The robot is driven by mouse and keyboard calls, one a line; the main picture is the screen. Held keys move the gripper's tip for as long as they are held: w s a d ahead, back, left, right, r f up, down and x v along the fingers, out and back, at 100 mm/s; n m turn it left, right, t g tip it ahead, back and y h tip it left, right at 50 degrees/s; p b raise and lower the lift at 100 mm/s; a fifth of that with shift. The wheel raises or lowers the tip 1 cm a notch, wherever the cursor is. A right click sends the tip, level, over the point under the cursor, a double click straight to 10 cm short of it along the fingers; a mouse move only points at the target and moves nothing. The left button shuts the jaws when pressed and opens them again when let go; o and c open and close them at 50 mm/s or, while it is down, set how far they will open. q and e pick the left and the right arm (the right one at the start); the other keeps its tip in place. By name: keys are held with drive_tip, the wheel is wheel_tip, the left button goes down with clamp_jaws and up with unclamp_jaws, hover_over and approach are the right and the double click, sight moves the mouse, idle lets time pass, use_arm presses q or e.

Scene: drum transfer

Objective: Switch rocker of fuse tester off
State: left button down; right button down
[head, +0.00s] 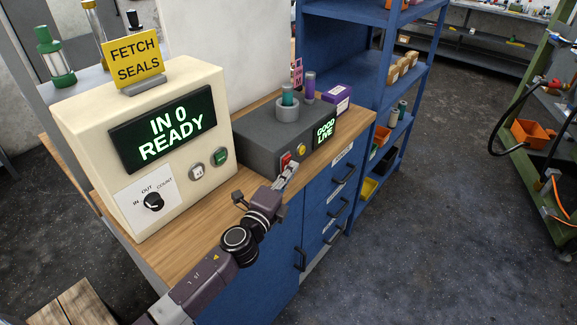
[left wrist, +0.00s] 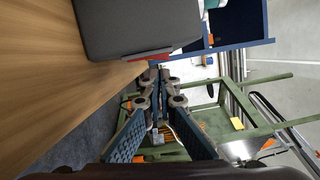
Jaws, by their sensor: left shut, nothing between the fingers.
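The fuse tester (head: 262,140) is a dark grey box on the wooden bench top, with a lit green display reading GOOD LIVE. Its red rocker (head: 286,159) is on the front face, left of a yellow button (head: 301,150). My left gripper (head: 291,170) is shut and empty, with its tips close in front of the rocker. In the left wrist view the tester (left wrist: 140,25) fills the upper part, and the red rocker (left wrist: 148,54) shows at its edge beside the fingertips (left wrist: 158,72). I cannot tell whether they touch. My right gripper is out of view.
A cream machine (head: 150,150) reading IN 0 READY, with a knob and buttons, stands left of my arm. A yellow FETCH SEALS sign (head: 134,57) is on top. Blue drawers (head: 325,200) are below the bench.

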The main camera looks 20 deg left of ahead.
use_arm(q)
drive_tip(key=shift+w+a, duration=0.15)
drive_tip(key=shift+a, duration=0.2)
drive_tip(key=shift+a+r+n+p, duration=0.25)
drive_tip(key=shift+r+n+p, duration=0.15)
drive_tip(key=shift+p, duration=0.25)
drive_tip(key=shift+w+a+n+p, duration=0.1)
drive_tip(key=shift+a+n+p, duration=0.05)
drive_tip(key=shift+n+p, duration=0.15)
drive_tip(key=shift+f, duration=0.15)
